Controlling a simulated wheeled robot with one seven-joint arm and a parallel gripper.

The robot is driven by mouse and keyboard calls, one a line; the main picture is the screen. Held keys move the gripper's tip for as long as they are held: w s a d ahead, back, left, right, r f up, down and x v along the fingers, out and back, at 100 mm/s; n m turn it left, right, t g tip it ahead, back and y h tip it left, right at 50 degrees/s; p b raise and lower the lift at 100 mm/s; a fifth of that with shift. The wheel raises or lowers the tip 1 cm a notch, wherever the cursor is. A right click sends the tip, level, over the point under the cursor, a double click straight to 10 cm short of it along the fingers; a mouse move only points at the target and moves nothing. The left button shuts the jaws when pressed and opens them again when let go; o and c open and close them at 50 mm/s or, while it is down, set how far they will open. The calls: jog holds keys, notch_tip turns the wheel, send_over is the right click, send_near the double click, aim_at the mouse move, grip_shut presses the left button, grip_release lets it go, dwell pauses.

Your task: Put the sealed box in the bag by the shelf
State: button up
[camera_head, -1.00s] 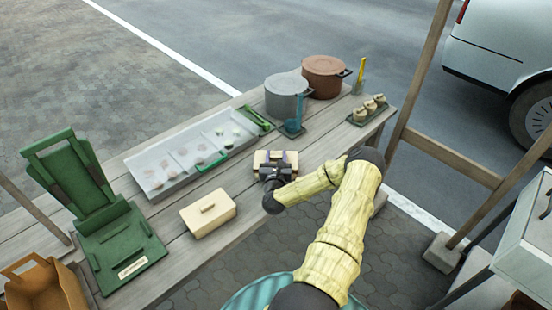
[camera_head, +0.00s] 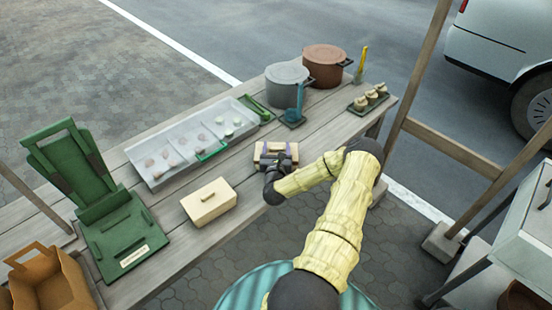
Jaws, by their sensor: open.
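A small cream box with purple bands (camera_head: 264,148) lies on the wooden table near its front edge. My gripper (camera_head: 277,161) is open at the near side of this box and hides part of it; I cannot tell whether the fingers touch it. A second cream box with a lid and a bar handle (camera_head: 208,203) sits apart to the left and shows no band. An open brown paper bag with a handle (camera_head: 48,285) stands at the lower left, cut by the picture edge.
A green stand (camera_head: 125,235) is beside the bag. A pale divided tray (camera_head: 160,178), a grey pot (camera_head: 286,88) and a brown pot (camera_head: 325,67) stand farther back. A wooden post (camera_head: 415,80) and a grey cabinet (camera_head: 515,235) are at the right.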

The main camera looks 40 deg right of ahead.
jog(key=b+v, duration=0.1)
jog(key=v, duration=1)
jog(key=shift+f+b, duration=0.1)
jog(key=shift+b, duration=0.2)
jog(key=shift+s+a, duration=0.4)
jog(key=shift+c, duration=0.4)
